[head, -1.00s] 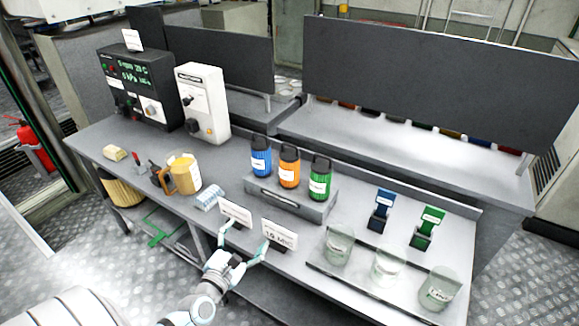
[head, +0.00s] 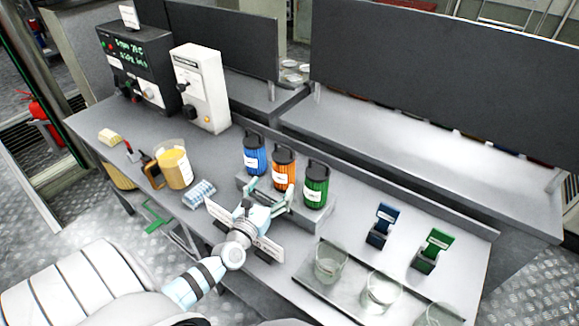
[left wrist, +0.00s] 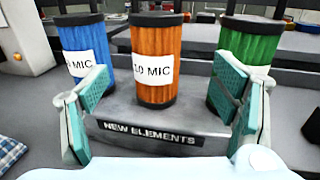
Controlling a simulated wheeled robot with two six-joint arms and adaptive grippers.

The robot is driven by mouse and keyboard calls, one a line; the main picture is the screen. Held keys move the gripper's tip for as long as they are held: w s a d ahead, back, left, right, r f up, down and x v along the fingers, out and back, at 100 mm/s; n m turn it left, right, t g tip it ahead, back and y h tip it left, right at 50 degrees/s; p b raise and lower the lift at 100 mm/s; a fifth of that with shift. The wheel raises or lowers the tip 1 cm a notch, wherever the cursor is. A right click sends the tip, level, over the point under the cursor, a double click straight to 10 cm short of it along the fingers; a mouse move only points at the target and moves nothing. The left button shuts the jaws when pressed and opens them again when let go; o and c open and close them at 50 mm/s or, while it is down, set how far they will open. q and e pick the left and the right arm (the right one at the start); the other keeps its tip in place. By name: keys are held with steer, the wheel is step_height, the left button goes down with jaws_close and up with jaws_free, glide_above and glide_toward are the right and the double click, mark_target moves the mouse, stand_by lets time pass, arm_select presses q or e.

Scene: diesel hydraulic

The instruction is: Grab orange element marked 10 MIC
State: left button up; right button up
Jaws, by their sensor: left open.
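The orange element (head: 284,172) stands upright between a blue element (head: 255,155) and a green element (head: 316,186) on a grey stand (head: 245,184). In the left wrist view the orange element (left wrist: 155,58) carries a white label reading "10 MIC", and the stand's plate reads "NEW ELEMENTS". My left gripper (head: 268,192) is open and empty just in front of the stand. In the left wrist view its fingers (left wrist: 162,105) are spread to either side of the orange element, which stands a little beyond them. My right gripper is not in view.
White sign cards (head: 268,249) stand at the bench's front edge, partly behind my left arm. A yellow jug (head: 174,168) and a folded cloth (head: 199,193) lie left. Glass beakers (head: 330,262) and blue and green tags on stands are right.

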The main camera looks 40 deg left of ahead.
mark_target(279, 176)
arm_select(q)
steer(key=x, duration=0.3)
steer(key=shift+a+b, duration=0.35)
steer(key=b+x, duration=0.1)
steer(key=x, duration=0.2)
steer(key=f+b+x, duration=0.1)
steer(key=x, duration=0.2)
steer(key=shift+d+f, duration=0.1)
steer(key=shift+w, duration=0.4)
steer(key=shift+r, duration=0.2)
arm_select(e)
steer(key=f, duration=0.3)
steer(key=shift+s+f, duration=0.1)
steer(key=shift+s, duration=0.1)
arm_select(q)
steer(key=shift+s, duration=0.1)
steer(key=c, duration=1.4)
steer(key=shift+o, duration=0.2)
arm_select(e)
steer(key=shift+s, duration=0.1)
arm_select(q)
steer(key=shift+r, duration=0.15)
